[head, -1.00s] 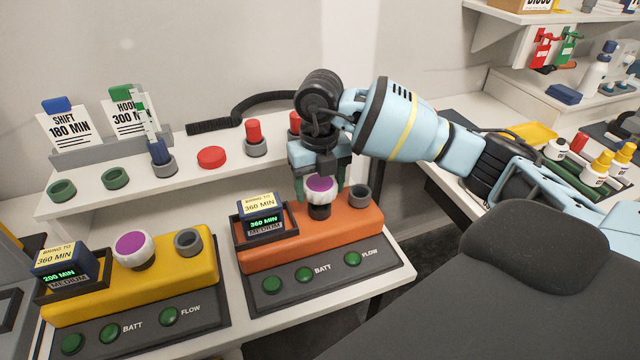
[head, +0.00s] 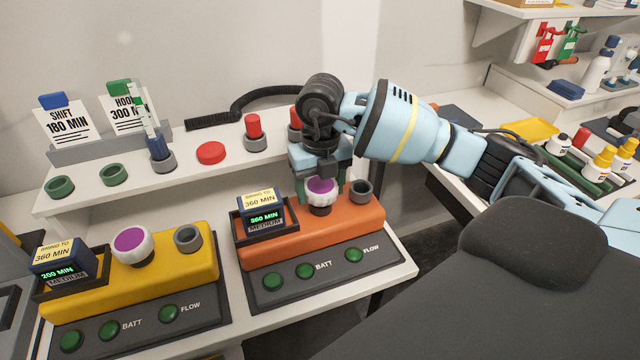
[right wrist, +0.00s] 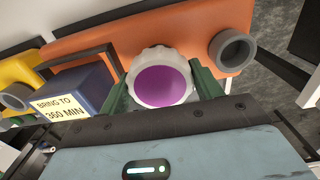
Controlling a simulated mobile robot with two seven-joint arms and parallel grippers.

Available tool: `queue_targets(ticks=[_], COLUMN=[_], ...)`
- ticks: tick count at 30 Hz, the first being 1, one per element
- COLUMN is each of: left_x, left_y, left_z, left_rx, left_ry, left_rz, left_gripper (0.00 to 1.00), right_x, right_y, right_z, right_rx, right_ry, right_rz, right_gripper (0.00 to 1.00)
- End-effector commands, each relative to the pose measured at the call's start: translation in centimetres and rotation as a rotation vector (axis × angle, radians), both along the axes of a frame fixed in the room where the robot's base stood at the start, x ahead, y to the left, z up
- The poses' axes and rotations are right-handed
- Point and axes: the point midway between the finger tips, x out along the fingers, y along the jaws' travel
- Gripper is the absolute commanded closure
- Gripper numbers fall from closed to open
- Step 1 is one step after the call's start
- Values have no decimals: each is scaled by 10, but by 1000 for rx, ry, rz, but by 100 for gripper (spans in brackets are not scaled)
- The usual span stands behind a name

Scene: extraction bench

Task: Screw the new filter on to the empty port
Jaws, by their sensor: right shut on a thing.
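A white ribbed filter with a purple top (head: 320,198) stands upright at a port position on the orange unit (head: 285,247); its lower end is dark, and I cannot tell how far it is seated. My right gripper (head: 321,188) is shut on this filter from above and behind. In the right wrist view the filter (right wrist: 163,82) sits between its green fingers (right wrist: 162,88). An open grey port (head: 361,193) is just right of it on the same unit; it also shows in the right wrist view (right wrist: 232,49). My left gripper is out of view.
A yellow unit (head: 150,285) at left carries another purple-topped filter (head: 132,246) and an open grey port (head: 188,239). A dark display box (head: 262,212) stands left of the gripper. The shelf behind holds green rings, a red button (head: 211,153) and red-topped cylinders (head: 254,130).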

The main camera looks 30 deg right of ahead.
Motion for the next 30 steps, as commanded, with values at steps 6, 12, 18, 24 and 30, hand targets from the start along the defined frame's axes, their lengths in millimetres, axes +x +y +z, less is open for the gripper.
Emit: queue_targets(ticks=[6, 12, 18, 24, 30], left_x=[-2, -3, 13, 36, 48], left_y=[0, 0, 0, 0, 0], left_z=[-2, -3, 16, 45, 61], left_rx=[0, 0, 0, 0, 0], left_ry=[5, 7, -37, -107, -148], left_rz=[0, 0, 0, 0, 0], left_gripper=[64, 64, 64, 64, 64], right_x=[0, 0, 0, 0, 0], right_y=[0, 0, 0, 0, 0], right_z=[-5, -8, -1, 0, -5], right_rx=[0, 0, 0, 2, 2], right_ry=[1, 0, -7, -10, -4], right_rz=[0, 0, -141, -387, -635], right_gripper=[67, 67, 67, 67, 67])
